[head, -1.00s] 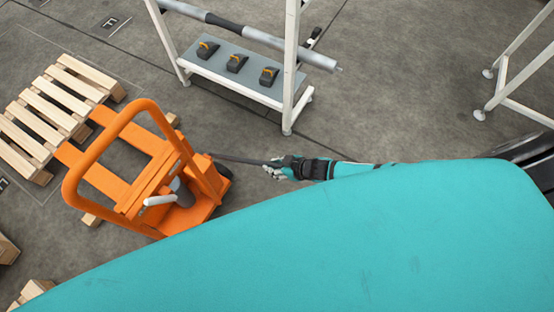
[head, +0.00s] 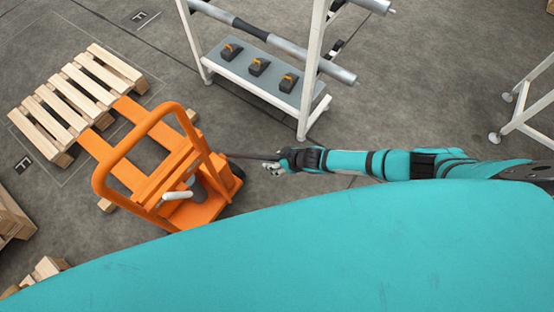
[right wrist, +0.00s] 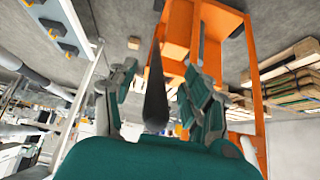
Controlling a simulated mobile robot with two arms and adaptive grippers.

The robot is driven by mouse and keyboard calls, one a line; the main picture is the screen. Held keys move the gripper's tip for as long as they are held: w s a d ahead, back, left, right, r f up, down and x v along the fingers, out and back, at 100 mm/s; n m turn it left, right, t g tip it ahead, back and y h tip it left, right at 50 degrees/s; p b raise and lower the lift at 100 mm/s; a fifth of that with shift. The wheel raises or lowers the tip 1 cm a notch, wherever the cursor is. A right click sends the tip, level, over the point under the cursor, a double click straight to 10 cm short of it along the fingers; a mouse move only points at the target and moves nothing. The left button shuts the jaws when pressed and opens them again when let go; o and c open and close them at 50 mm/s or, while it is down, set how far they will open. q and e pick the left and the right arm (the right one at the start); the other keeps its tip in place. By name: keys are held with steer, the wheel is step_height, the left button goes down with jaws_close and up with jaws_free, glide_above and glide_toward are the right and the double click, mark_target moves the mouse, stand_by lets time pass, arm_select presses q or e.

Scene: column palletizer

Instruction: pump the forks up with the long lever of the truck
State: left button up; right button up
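The orange truck (head: 187,213) stands left of centre in the head view, with its tall loop handle and a white-gripped short lever (head: 177,195). Its long dark lever (head: 250,156) sticks out to the right, roughly level, and ends at my right gripper (head: 274,164). In the right wrist view the lever (right wrist: 156,95) runs between the two fingers of my right gripper (right wrist: 159,72). The fingers stand apart with a gap on each side of the lever; the palm end is partly hidden. The forks (head: 98,143) reach toward a wooden pallet (head: 108,73).
A white-framed rack (head: 307,95) with rollers and a grey shelf of several black-and-orange blocks stands behind the lever. Another white frame (head: 532,118) is at the right. More pallet wood (head: 12,217) lies at the left edge. Open floor lies between the two frames.

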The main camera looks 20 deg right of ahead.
steer(key=shift+o, duration=0.3)
steer(key=shift+r, duration=0.1)
steer(key=p+v, duration=0.9)
steer(key=v, duration=0.3)
